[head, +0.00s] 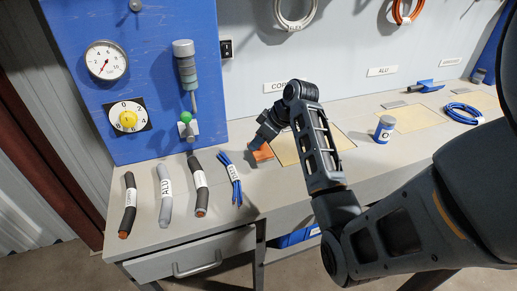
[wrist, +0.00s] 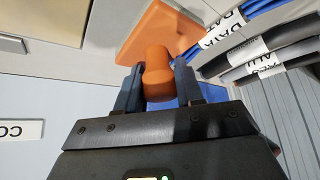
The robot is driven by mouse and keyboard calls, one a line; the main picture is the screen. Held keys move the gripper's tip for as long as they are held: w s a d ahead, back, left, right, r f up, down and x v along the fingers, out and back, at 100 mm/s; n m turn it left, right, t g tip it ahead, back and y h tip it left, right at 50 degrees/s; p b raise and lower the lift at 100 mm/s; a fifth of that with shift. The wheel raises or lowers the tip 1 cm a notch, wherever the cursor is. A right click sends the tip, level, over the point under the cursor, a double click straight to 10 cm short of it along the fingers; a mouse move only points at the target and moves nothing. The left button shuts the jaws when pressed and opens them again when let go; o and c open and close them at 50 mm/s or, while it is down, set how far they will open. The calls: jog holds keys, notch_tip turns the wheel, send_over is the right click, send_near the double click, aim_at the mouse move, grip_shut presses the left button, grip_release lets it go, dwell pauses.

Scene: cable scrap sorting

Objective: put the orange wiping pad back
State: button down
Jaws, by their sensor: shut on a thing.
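The orange wiping pad (head: 263,153) is at the back of the bench, left of a yellow square (head: 286,149). I cannot tell whether it touches the bench top. In the wrist view the pad is a flat orange plate (wrist: 150,28) with a rounded orange knob (wrist: 158,72). My gripper (wrist: 158,90) is shut on that knob, one dark finger on each side. In the head view my gripper (head: 258,143) reaches down over the pad and its fingertips are small and partly hidden.
Blue data cables (head: 231,178) and several labelled cable pieces (head: 165,195) lie left of the pad. A blue panel (head: 150,70) with gauges stands behind them.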

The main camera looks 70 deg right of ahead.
aim_at(259, 150)
jog(key=shift+w+f, duration=0.1)
jog(key=shift+f, duration=1.95)
jog(key=shift+f, duration=0.15)
jog(key=c, duration=0.7)
grip_release()
jog(key=shift+o, duration=0.2)
